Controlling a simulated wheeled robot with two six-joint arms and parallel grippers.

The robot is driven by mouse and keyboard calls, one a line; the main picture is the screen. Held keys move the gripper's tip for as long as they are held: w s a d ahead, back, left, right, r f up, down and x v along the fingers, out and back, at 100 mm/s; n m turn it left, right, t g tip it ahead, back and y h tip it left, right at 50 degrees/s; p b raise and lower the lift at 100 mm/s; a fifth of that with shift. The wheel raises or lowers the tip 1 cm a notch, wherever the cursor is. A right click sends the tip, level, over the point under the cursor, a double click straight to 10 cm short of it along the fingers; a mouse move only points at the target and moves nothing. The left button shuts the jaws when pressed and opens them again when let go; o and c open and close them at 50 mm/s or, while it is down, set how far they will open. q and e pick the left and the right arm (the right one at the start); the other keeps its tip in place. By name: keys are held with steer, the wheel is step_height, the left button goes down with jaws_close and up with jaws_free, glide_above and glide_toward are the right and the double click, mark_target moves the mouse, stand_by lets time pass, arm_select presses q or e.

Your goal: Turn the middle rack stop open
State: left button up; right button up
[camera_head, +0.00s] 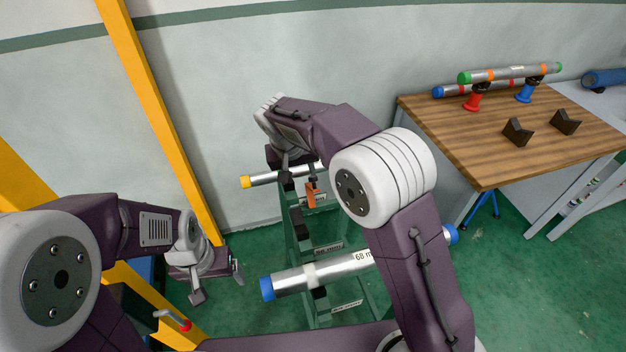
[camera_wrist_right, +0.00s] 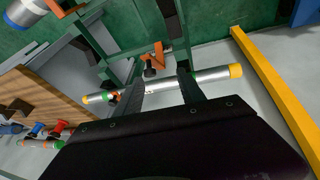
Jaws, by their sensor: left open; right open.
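A green rack (camera_head: 299,235) stands low in the middle of the head view. A yellow-capped steel pipe (camera_head: 264,180) lies across its far level, and a blue-capped pipe (camera_head: 294,281) lies nearer. An orange rack stop (camera_head: 313,198) hangs by the far pipe; it also shows in the right wrist view (camera_wrist_right: 158,57). I cannot tell if it is the middle one. My right gripper (camera_wrist_right: 170,90) is open, its fingers apart at the yellow-capped pipe (camera_wrist_right: 208,78); contact is unclear. My left gripper (camera_head: 217,285) is open and empty, left of the rack.
A wooden-topped bench (camera_head: 490,150) at the right carries pipes on red and blue stands and two dark V-blocks. Yellow posts (camera_head: 150,90) rise at the left. A red-tipped lever (camera_head: 180,322) is below my left gripper. Green floor is clear between rack and bench.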

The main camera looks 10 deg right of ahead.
steer(key=shift+m, duration=0.3)
steer(key=w+d+f, duration=0.1)
steer(key=f, duration=0.1)
steer(key=w+d+f, duration=0.1)
steer(key=w+f, duration=0.1)
steer(key=w+d+f, duration=0.1)
steer(key=f, duration=0.2)
steer(key=shift+w+d+b, duration=0.2)
steer(key=shift+d+b, duration=0.15)
steer(key=shift+d, duration=0.05)
jaws_close()
stand_by(1.0)
